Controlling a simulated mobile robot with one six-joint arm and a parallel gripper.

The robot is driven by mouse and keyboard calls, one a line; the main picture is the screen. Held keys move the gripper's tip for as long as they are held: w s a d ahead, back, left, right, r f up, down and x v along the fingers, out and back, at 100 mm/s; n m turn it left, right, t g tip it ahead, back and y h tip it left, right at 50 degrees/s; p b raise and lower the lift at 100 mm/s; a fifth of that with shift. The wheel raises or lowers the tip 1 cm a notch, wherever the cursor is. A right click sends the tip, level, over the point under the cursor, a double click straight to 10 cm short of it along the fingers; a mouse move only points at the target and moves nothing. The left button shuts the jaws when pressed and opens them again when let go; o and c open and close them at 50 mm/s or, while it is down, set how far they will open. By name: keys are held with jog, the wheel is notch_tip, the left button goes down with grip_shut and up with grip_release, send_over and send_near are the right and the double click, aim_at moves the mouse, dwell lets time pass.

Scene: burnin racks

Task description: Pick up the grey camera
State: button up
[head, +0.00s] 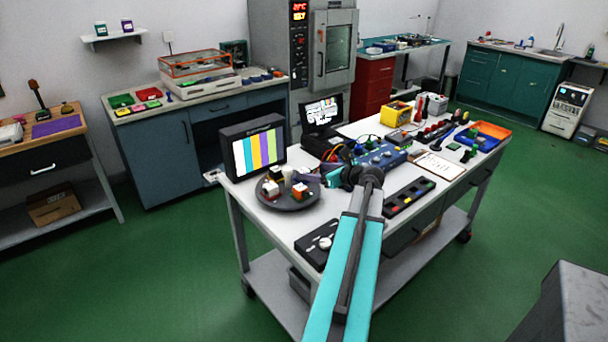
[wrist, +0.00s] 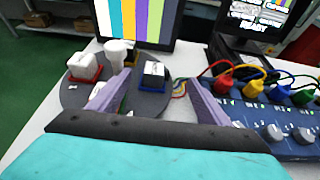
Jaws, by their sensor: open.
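A round dark turntable plate (head: 290,203) on the white workbench bears several small blocky items. In the wrist view the plate (wrist: 72,98) carries a dark grey-black block with a pale top and a blue base (wrist: 153,76), which may be the grey camera; I cannot tell for sure. Beside it are a white block on a red base (wrist: 85,66) and a white round-topped piece (wrist: 117,52). My gripper (wrist: 158,79) is open and empty, its two lilac fingers on either side of the dark block's near side. In the head view my gripper (head: 318,178) is at the plate's right edge.
A monitor with colour bars (head: 258,152) stands just behind the plate. To the right is a blue box with knobs and coloured cables (head: 382,157). A black panel (head: 318,245) lies in front, and a dark strip of coloured parts (head: 408,197) lies right.

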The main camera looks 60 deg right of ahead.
aim_at(307, 170)
jog(key=shift+x, duration=1.4)
jog(key=shift+p+x, duration=0.8)
jog(key=shift+x, duration=1.8)
jog(key=shift+c, duration=0.3)
jog(key=c, duration=1.1)
